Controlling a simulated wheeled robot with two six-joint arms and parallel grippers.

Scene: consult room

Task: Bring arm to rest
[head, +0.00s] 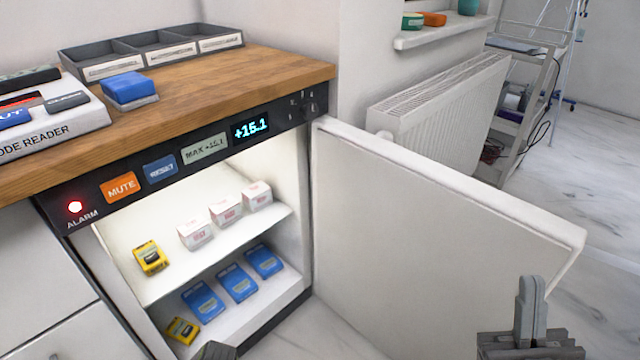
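My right gripper (530,309) is at the bottom right, in front of the open white fridge door (430,230). Its two grey fingers stand upright side by side with no gap that I can see and nothing between them. A dark grey piece (215,351) at the bottom edge, in front of the fridge's lower shelf, looks like the tip of my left gripper. The rest of it is out of frame, so its state is unclear.
The lit fridge holds white boxes (226,208), blue packs (237,283) and yellow devices (150,257). Its panel reads +15.1, with a red alarm light (75,207). The wooden counter (230,85) carries a tray (150,50) and a blue block (130,88). A radiator (440,105) stands behind the door.

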